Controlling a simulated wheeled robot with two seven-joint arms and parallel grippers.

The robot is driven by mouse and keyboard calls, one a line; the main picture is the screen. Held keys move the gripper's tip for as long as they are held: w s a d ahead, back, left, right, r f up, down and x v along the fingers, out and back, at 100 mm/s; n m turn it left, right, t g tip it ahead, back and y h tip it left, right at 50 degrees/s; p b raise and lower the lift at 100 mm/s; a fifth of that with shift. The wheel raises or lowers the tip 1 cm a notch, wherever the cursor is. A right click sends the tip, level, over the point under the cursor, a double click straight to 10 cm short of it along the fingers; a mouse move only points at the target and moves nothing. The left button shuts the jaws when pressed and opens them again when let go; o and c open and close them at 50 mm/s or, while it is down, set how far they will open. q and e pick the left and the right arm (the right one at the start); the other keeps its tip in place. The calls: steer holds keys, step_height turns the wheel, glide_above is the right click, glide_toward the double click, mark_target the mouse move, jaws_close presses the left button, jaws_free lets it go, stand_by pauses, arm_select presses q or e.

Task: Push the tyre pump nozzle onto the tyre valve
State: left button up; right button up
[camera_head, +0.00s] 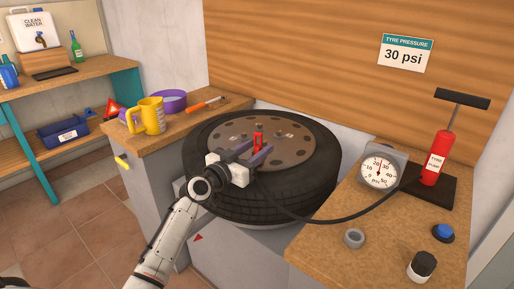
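The tyre (318,185) lies flat on a grey stand, its grey wheel disc facing up. The red nozzle (258,139) stands roughly upright over the disc, between the fingertips of my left gripper (257,148). I cannot tell whether the fingers press on it. The red tyre pump (436,158) stands at the right. My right gripper is not in view.
The pressure gauge (380,172), a grey ring (353,238), a blue button (443,232) and a black-capped jar (421,266) are on the right worktop. A yellow jug (152,115), purple bowl (172,101) and screwdriver (205,104) are on the left cabinet.

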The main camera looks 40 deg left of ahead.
arm_select(q)
steer(key=shift+s+f, duration=0.1)
steer(key=shift+s, duration=0.65)
steer(key=s, duration=0.9)
steer(key=shift+a, duration=0.2)
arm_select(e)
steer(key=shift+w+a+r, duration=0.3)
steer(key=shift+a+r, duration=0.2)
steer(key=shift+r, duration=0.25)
arm_select(q)
steer(key=shift+w, duration=0.1)
